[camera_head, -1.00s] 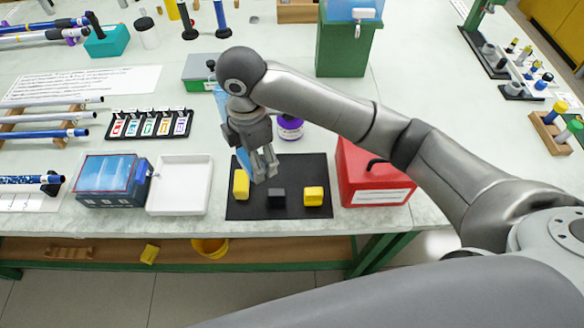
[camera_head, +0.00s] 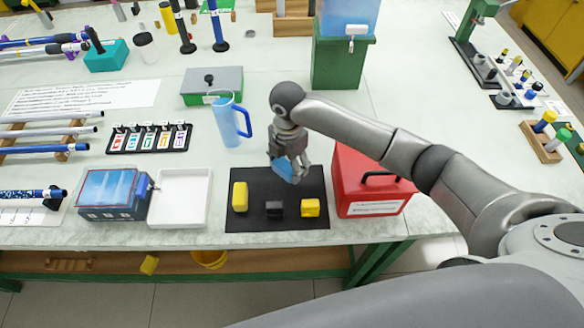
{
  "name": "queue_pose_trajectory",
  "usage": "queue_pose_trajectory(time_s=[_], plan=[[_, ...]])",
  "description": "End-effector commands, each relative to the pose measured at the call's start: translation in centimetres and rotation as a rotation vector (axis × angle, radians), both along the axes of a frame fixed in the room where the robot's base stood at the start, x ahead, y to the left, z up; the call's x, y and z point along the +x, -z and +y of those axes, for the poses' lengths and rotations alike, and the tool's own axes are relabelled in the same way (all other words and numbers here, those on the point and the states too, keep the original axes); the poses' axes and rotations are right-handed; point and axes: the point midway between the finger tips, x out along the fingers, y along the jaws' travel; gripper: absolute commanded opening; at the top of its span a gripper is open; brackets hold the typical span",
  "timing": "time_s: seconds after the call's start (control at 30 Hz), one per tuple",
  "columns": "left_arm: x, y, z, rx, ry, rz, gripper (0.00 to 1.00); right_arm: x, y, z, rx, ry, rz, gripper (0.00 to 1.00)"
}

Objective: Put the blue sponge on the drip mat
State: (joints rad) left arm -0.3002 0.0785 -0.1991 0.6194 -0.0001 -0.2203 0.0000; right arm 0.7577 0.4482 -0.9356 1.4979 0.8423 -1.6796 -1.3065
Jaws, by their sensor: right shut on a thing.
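My right gripper (camera_head: 289,166) is shut on the blue sponge (camera_head: 283,171), at the far part of the black drip mat (camera_head: 244,220). The gripper's fingers hide part of the sponge. I cannot tell whether the sponge touches the mat. A tall yellow block (camera_head: 240,197), a dark block (camera_head: 274,209) and a small yellow block (camera_head: 310,207) stand apart on the mat. My left gripper is not in view.
A red box (camera_head: 367,185) stands right of the mat, and a white tray (camera_head: 180,197) stands left of it. A blue mug (camera_head: 228,120) and a grey box (camera_head: 213,86) are behind. Bare mat shows between the sponge and the blocks.

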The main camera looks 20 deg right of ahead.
Motion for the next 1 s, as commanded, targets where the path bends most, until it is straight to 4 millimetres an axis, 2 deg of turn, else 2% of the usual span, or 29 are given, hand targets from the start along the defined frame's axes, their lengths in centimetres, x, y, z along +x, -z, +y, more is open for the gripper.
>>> queue_pose_trajectory(time_s=[0.2,0.4,0.8,0.83,1.0], plan=[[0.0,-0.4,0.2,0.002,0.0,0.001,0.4,0.4,1.6,-1.3,-0.002,0.004,0.004,0.35],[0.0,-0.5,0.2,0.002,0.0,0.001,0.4,0.4,4.3,-1.1,-0.001,0.001,0.002,0.35],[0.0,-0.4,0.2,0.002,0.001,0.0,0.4,0.4,4.8,-1.1,0.0,0.0,0.001,0.35],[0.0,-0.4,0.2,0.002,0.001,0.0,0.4,0.4,4.9,-1.1,0.0,0.0,0.001,0.63],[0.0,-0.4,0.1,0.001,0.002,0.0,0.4,0.4,4.8,-1.1,0.0,0.0,0.001,0.83]])
